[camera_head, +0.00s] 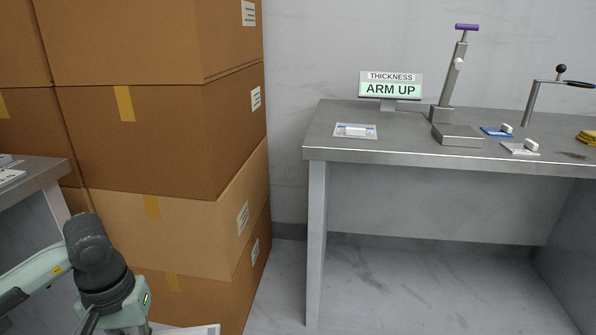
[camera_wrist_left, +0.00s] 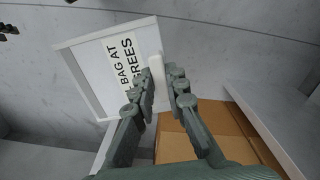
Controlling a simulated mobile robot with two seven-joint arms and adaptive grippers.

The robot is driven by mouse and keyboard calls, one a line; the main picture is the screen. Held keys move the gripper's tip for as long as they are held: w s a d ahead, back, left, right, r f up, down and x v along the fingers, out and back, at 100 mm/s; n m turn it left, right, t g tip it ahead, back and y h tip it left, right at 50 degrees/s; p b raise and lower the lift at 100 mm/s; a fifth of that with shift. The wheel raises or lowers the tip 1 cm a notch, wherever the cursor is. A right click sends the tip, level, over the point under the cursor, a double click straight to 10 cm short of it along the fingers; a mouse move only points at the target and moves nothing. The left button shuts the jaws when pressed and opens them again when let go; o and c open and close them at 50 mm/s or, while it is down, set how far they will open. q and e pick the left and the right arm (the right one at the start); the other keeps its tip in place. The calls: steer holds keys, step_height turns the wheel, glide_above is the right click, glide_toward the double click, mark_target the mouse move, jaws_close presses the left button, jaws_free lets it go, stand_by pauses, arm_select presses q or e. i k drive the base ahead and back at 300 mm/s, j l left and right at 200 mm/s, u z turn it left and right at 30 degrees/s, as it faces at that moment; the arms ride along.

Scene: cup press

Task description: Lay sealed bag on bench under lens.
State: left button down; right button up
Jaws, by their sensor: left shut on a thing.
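In the left wrist view, my left gripper (camera_wrist_left: 165,88) is shut on a narrow white grip piece (camera_wrist_left: 156,68). This seems to belong to a flat white panel (camera_wrist_left: 83,68) with a printed strip, partly readable as "BAG AT ... GREES". I cannot tell whether this is the sealed bag. In the head view, a white edge (camera_head: 190,330), likely the same panel, shows at the bottom beside my left wrist; the fingertips are out of frame. A flat pale item with a white block (camera_head: 355,131) lies on the grey bench (camera_head: 325,142). No lens is recognisable. My right gripper is not in view.
Stacked cardboard boxes (camera_head: 155,130) stand left of the bench. The bench carries an "ARM UP" display (camera_head: 391,88), a purple-handled press (camera_head: 452,75), a crank stand (camera_head: 533,95), and small cards with white blocks (camera_head: 520,148). Another table edge (camera_head: 40,175) is at left. Floor between is clear.

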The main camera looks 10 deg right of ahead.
mark_target(548, 140)
steer(key=l+z, duration=0.1)
steer(key=z, duration=1.4)
steer(key=i+l+z, duration=0.2)
steer(key=i+l, duration=0.5)
